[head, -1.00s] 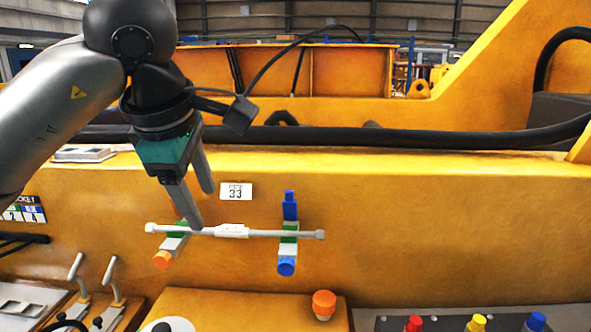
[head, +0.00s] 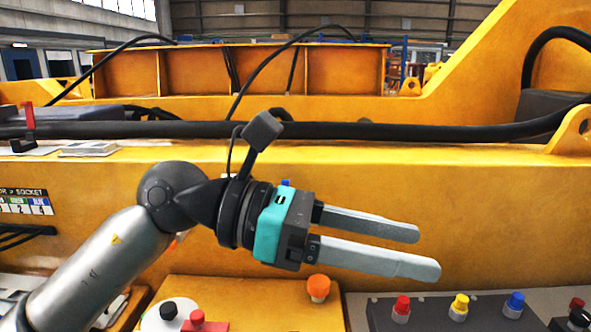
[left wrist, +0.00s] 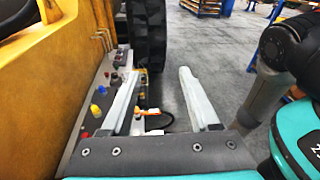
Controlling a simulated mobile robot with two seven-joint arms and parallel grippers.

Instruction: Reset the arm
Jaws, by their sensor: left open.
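My left arm comes in from the left in the head view. Its gripper (head: 428,252) points right, with two long grey fingers apart and nothing between them. It hangs in front of the yellow wall, above the front panel. In the left wrist view the same open gripper (left wrist: 158,75) shows both fingers, with grey floor and the panel edge beyond. The white bar on the wall is hidden behind my arm and gripper; only a blue tip (head: 285,182) shows above the gripper. My right gripper's fingers do not show.
An orange knob (head: 318,287) stands below the gripper. Red (head: 401,308), yellow (head: 459,306) and blue (head: 514,304) buttons sit on the dark panel. A black hose (head: 400,130) runs along the yellow ledge. The wall at right is clear.

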